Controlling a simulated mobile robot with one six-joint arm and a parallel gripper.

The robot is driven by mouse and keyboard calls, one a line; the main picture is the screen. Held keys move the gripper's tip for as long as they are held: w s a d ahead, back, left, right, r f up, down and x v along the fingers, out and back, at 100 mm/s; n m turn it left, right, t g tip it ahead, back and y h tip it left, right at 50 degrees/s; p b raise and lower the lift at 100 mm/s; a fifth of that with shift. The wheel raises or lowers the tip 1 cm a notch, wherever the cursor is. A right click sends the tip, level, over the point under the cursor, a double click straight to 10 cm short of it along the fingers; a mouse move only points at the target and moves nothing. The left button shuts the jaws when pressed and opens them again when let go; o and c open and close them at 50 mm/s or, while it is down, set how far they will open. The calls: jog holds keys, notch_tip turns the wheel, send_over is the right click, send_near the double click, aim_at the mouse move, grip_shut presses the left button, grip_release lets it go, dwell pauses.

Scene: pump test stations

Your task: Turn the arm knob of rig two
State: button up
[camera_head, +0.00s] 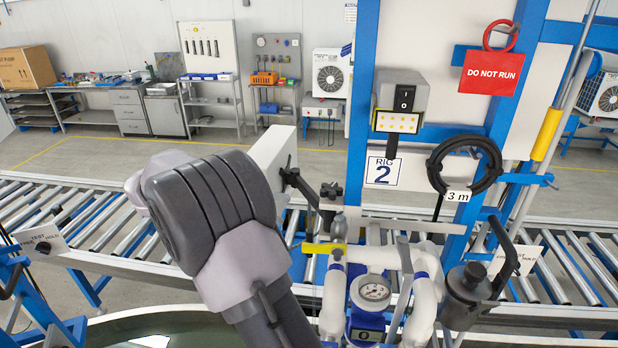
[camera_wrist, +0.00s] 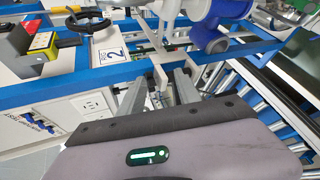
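Rig two carries a "RIG 2" label (camera_head: 383,172) on its blue frame. A small black knob (camera_head: 331,191) sits atop a grey bracket left of the label, above the white pipes; I cannot tell for sure that it is the arm knob. In the wrist view my gripper (camera_wrist: 158,84) is open, its two grey fingers apart. A pale grey bracket (camera_wrist: 160,66) shows just beyond and between the fingertips; I cannot tell whether they touch it. No knob is clear there. In the head view my wrist hides the fingertips.
A pressure gauge (camera_head: 374,291), a yellow lever (camera_head: 324,249) and a black-handled canister (camera_head: 470,290) stand close by. A roller conveyor (camera_head: 105,226) runs behind.

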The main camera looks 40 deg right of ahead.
aim_at(327, 188)
jog(key=w+d+f+m+g+h+p, duration=0.1)
jog(key=w+f+m+g+h+p, duration=0.2)
jog(key=w, duration=0.4)
jog(key=shift+n+t+h, duration=0.5)
jog(key=shift+n+t, duration=0.1)
jog(key=x, duration=0.5)
jog(key=p+x, duration=0.1)
jog(key=x, duration=0.5)
jog(key=p+x, duration=0.1)
jog(key=x, duration=0.4)
jog(key=shift+s+d+r, duration=0.15)
jog(key=shift+s+r, duration=0.05)
jog(key=shift+s, duration=0.3)
jog(key=shift+s+d+f+p, duration=0.1)
jog(key=shift+s+d+p, duration=0.15)
jog(key=shift+d, duration=0.3)
jog(key=shift+c, duration=0.4)
grip_shut()
